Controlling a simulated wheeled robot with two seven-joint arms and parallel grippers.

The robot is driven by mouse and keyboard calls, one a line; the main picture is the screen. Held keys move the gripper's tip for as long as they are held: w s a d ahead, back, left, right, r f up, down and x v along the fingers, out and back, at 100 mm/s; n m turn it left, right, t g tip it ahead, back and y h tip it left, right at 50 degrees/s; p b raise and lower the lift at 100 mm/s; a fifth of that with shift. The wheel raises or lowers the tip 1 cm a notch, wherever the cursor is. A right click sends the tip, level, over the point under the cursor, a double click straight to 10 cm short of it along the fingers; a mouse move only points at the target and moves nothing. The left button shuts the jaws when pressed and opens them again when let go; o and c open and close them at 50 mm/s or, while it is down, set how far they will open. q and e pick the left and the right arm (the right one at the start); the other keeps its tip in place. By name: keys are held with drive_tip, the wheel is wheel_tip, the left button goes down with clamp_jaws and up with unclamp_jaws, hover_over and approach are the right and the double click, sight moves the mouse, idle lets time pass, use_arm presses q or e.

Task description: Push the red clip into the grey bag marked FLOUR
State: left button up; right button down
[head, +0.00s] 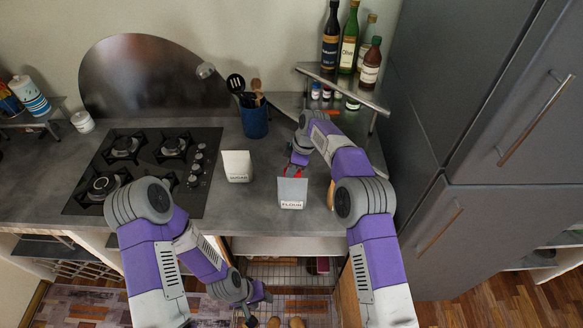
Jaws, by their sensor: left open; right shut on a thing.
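The grey bag marked FLOUR (291,194) stands upright on the counter near its front edge. My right gripper (297,160) is shut on the red clip (288,172), just behind and above the bag's top edge. Only a little red shows between the fingers and the bag, and I cannot tell whether the clip touches the bag. My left gripper (258,300) is open and empty, low in front of the counter and below its top.
A white bag marked SUGAR (238,166) stands left of the grey bag. A black hob (146,165) lies further left. A blue utensil pot (254,122) and a corner shelf (345,88) with bottles stand behind. Grey cabinets (500,130) close off the right.

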drive_tip(key=shift+f+b, duration=1.1)
drive_tip(key=shift+f, duration=0.65)
drive_tip(key=c, duration=1)
unclamp_jaws()
drive_tip(key=shift+o, duration=0.2)
drive_tip(key=shift+r, duration=0.1)
drive_tip(key=v, duration=0.7)
drive_tip(key=shift+d+r, duration=0.1)
drive_tip(key=shift+r, duration=0.15)
